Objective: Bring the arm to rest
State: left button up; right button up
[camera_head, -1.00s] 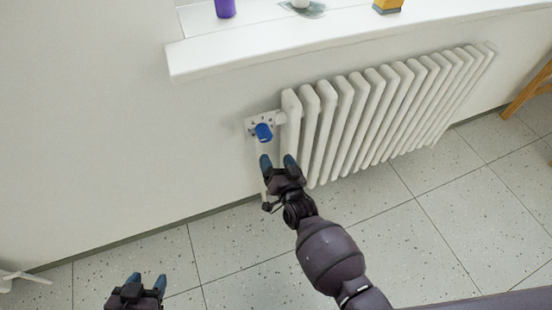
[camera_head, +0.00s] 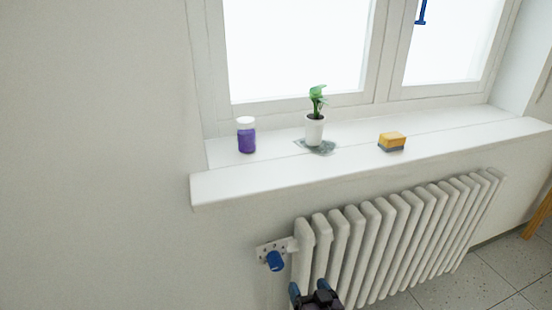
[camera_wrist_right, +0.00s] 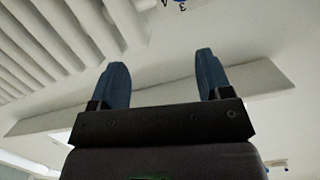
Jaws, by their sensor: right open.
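My right gripper (camera_head: 309,290) is at the bottom edge of the head view, in front of the radiator's left end. It is open and empty, and its two blue fingertips also stand apart in the right wrist view (camera_wrist_right: 159,82). A blue radiator valve knob (camera_head: 275,261) is up and left of it on a light plate with marks, apart from the fingers. In the wrist view a small blue part (camera_wrist_right: 180,4) shows at the top edge. My left gripper is out of view.
The white ribbed radiator (camera_head: 385,245) hangs under the window sill (camera_head: 235,188). On the sill stand a purple jar with a white lid (camera_head: 247,137), a potted plant (camera_head: 315,128) on a grey-green patch, and a yellow sponge (camera_head: 392,141). Speckled floor shows at lower right.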

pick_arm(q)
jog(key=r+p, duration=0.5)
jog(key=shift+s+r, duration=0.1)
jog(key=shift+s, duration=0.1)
pick_arm(e)
jog(key=s+d+g+h, duration=0.1)
jog(key=s+d, duration=0.5)
jog(key=s, duration=0.3)
jog(key=s+d+r+g+h, duration=0.1)
jog(key=s+d+h, duration=0.1)
jog(key=s+d, duration=0.4)
jog(key=s+d+g+h, duration=0.1)
jog(key=s+d+g, duration=0.1)
jog(key=s+d, duration=0.5)
jog(key=s, duration=0.6)
jog(key=shift+s+r+h, duration=0.3)
jog(key=shift+s, duration=0.05)
